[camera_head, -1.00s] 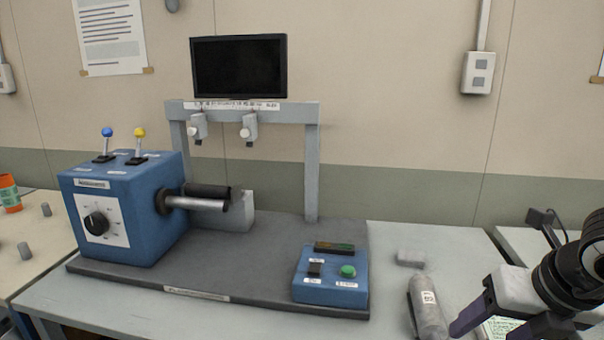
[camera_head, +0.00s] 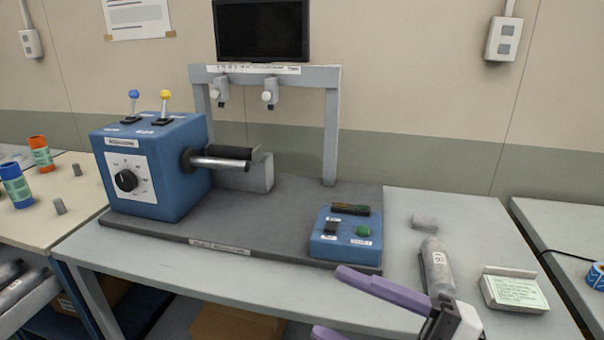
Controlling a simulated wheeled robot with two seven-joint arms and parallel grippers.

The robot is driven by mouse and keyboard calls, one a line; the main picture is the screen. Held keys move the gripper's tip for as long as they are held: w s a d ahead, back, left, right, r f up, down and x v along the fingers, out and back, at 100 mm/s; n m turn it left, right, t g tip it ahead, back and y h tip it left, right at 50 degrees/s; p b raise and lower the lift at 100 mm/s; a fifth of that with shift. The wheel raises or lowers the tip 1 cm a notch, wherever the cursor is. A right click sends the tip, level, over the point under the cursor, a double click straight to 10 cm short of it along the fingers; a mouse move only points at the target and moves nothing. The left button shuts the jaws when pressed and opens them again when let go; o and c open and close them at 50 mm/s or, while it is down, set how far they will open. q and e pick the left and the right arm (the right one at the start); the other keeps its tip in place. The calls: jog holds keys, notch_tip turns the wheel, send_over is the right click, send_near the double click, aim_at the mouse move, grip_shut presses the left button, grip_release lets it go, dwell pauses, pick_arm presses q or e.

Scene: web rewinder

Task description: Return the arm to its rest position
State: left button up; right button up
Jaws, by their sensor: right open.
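My right gripper (camera_head: 335,303) is at the bottom right of the head view, in front of the bench's front edge. Its two purple fingers are spread apart with nothing between them. The rest of my right arm is mostly out of the picture. My left gripper is not in view. The blue web rewinder (camera_head: 165,168) stands on a dark base plate (camera_head: 290,215), with its metal spindle (camera_head: 222,163) pointing right. A blue control box (camera_head: 347,236) with a green button sits at the plate's front right corner.
A grey cylinder (camera_head: 436,268) lies close behind my right gripper. A small grey block (camera_head: 424,222) and a card holder (camera_head: 513,290) are nearby on the bench (camera_head: 460,210). A grey frame (camera_head: 331,130) stands behind the plate under a dark screen (camera_head: 262,30). Blue (camera_head: 16,185) and orange (camera_head: 41,153) containers stand at left.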

jog(key=w+d+f+m+t+h, duration=0.2)
jog(key=d+f+m+t+h, duration=0.25)
jog(key=f+m+h, duration=0.4)
jog(key=w+d+f+m+t+h, duration=0.1)
jog(key=d+f+m+t+h, duration=0.4)
jog(key=f+m, duration=0.65)
jog(key=s+f+m+g+h, duration=0.3)
jog(key=s+f+m+g, duration=0.2)
jog(key=s+f, duration=0.9)
notch_tip(320, 180, down, 4)
jog(key=g, duration=0.3)
jog(key=shift+s+d+r, duration=0.15)
jog(key=shift+s, duration=0.05)
jog(key=shift+g, duration=0.25)
